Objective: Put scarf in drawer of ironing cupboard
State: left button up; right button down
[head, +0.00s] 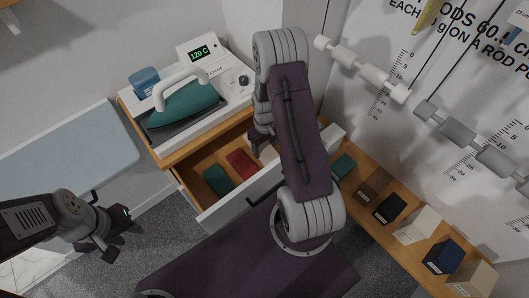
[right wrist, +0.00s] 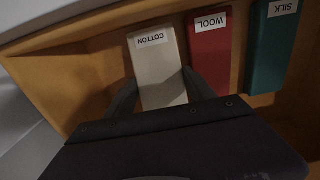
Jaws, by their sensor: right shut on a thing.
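The drawer (head: 225,203) of the ironing cupboard (head: 178,154) is pulled open. In it lie a teal block labelled SILK (head: 217,179), a red block labelled WOOL (head: 241,162) and a cream block labelled COTTON (right wrist: 158,68). The right wrist view also shows the red block (right wrist: 208,50) and the teal block (right wrist: 272,45). My right gripper (right wrist: 160,86) reaches into the drawer and is shut on the cream block, one finger on each side. My left gripper (head: 114,232) is open and empty, left of the drawer. I cannot tell any thing as a scarf.
On the cupboard top are a teal iron (head: 184,103), a blue block (head: 145,80) and a display reading 120 C (head: 199,52). A pale ironing board (head: 70,150) is at left. A wooden shelf at right bears several blocks, including a navy one (head: 443,255). Weights hang on the wall.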

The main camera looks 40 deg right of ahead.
aim_at(264, 149)
jog(key=shift+f, duration=1.9)
jog(key=c, duration=0.6)
grip_release()
jog(key=shift+r, duration=0.1)
notch_tip(264, 149, up, 12)
jog(key=shift+f+p, duration=0.1)
jog(key=shift+p, duration=0.2)
jog(key=shift+m+t, duration=0.6)
jog(key=s+a+r, duration=0.2)
jog(key=s+a, duration=0.1)
jog(key=a, duration=0.1)
jog(key=s+a+r, duration=0.3)
jog(key=a, duration=0.1)
jog(key=s+a+r, duration=0.2)
jog(key=s+a, duration=0.1)
jog(key=a, duration=0.2)
jog(key=shift+s+r, duration=0.15)
jog(key=shift+r, duration=0.2)
